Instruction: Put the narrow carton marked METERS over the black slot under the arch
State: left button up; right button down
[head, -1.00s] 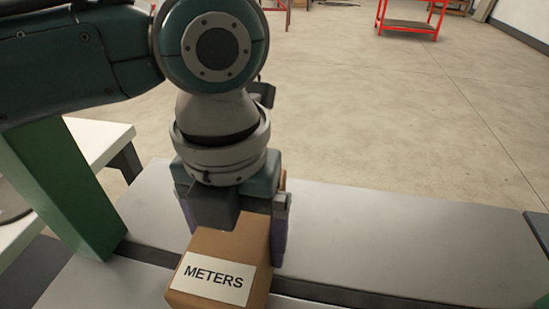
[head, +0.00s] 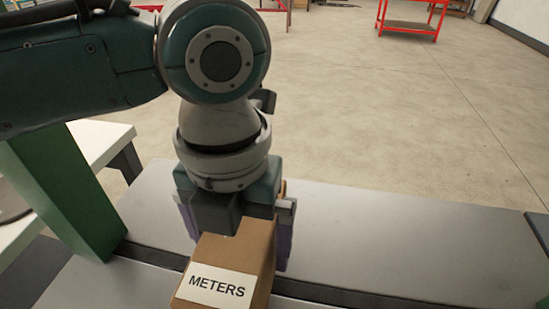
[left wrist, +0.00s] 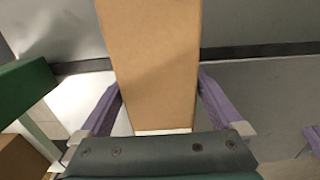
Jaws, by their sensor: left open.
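The narrow brown carton marked METERS (head: 225,290) stands below my left gripper, its white label facing me. It also fills the middle of the left wrist view (left wrist: 150,60). My left gripper (head: 235,235) is open, with one purple finger on each side of the carton; the left wrist view shows both fingers (left wrist: 160,88) close beside its sides. A green post (head: 70,195) stands to the left, perhaps part of the arch. Whether the carton covers the black slot is hidden.
The grey bench top (head: 390,235) is clear to the right of the carton. A white table (head: 95,140) is at the left, and a red-framed cart (head: 410,26) stands far off. Another brown box (left wrist: 20,155) and a purple piece (left wrist: 314,138) show at the wrist view's edges.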

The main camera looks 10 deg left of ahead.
pick_arm(q)
notch_tip(320, 180, up, 11)
jog(key=shift+r+p, duration=0.15)
jog(key=shift+p, duration=0.55)
pick_arm(e)
jog(key=shift+r, duration=0.8)
